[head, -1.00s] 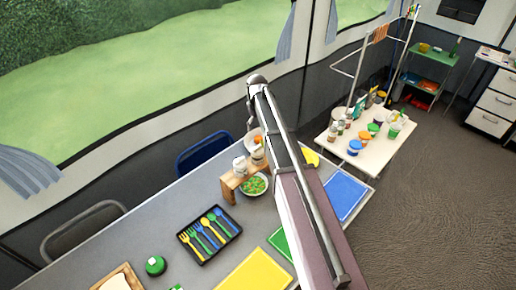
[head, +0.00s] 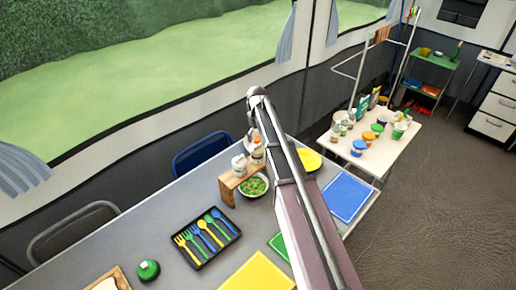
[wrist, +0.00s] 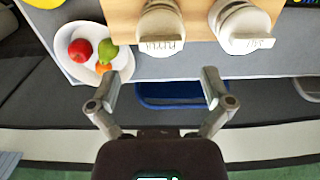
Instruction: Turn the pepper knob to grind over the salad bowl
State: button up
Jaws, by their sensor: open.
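Two pale grinders stand side by side on a small wooden stand (head: 227,190), the left one (head: 239,166) and the right one (head: 257,155) in the head view. The salad bowl (head: 266,192) with green salad stands by the stand. My gripper (wrist: 161,88) is open and empty, its fingers apart from both grinders. My arm hides it in the head view.
A plate of fruit (wrist: 72,65) lies beside the stand in the wrist view. A black cutlery tray (head: 203,264), a yellow board (head: 258,275), a blue board (head: 347,196) and a yellow plate (head: 312,158) lie on the table. A blue chair (head: 200,155) stands behind.

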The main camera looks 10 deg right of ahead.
aim_at(258, 145)
jog(key=shift+f+b, duration=2)
jog(key=shift+f, duration=0.3)
jog(key=c, duration=1.1)
jog(key=shift+d, duration=0.1)
